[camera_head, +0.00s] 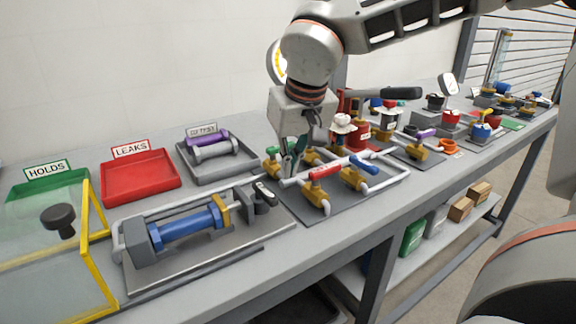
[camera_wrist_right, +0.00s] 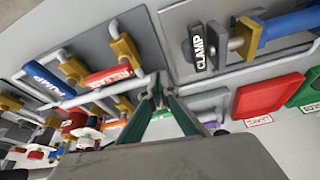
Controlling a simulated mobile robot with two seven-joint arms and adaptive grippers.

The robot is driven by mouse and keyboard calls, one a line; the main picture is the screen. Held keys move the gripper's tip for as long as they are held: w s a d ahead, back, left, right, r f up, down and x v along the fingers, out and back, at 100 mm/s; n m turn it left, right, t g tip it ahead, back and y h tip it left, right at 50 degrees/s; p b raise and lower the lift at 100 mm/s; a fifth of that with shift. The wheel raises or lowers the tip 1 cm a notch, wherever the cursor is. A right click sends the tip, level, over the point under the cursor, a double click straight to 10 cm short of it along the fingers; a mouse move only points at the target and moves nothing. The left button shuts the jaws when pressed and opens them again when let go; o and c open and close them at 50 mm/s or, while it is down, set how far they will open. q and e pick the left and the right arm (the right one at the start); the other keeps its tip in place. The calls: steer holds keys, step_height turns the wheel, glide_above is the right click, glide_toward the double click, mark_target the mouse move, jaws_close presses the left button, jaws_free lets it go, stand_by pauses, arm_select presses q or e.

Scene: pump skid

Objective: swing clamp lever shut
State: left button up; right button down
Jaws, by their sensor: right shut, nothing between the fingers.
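The clamp lever (camera_head: 265,192) is a short black handle at the right end of the clamp fixture (camera_head: 135,243), which holds a blue cylinder (camera_head: 185,230). In the right wrist view the lever (camera_wrist_right: 198,48) carries a white CLAMP label, beside a yellow collar (camera_wrist_right: 246,38). My right gripper (camera_head: 291,168) is shut and empty, above the valve board just right of the lever and apart from it. Its green fingertips (camera_wrist_right: 157,88) show in the wrist view, pointing between the lever and the valve pipes. My left gripper is not in view.
The valve board with a red handle (camera_head: 325,172) and a blue handle (camera_head: 362,164) lies right of the lever. A grey tray (camera_head: 245,172), a red LEAKS tray (camera_head: 140,195) and a yellow-framed clear guard (camera_head: 105,290) stand nearby. Several fittings crowd the bench farther right.

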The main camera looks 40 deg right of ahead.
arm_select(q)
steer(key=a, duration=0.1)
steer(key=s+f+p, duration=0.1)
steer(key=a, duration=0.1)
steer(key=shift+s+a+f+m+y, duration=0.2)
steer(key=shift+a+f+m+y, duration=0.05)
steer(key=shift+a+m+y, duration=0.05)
arm_select(e)
steer(key=a+r, duration=0.3)
steer(key=r, duration=0.6)
steer(key=shift+w+a, duration=0.2)
steer(key=shift+w, duration=0.05)
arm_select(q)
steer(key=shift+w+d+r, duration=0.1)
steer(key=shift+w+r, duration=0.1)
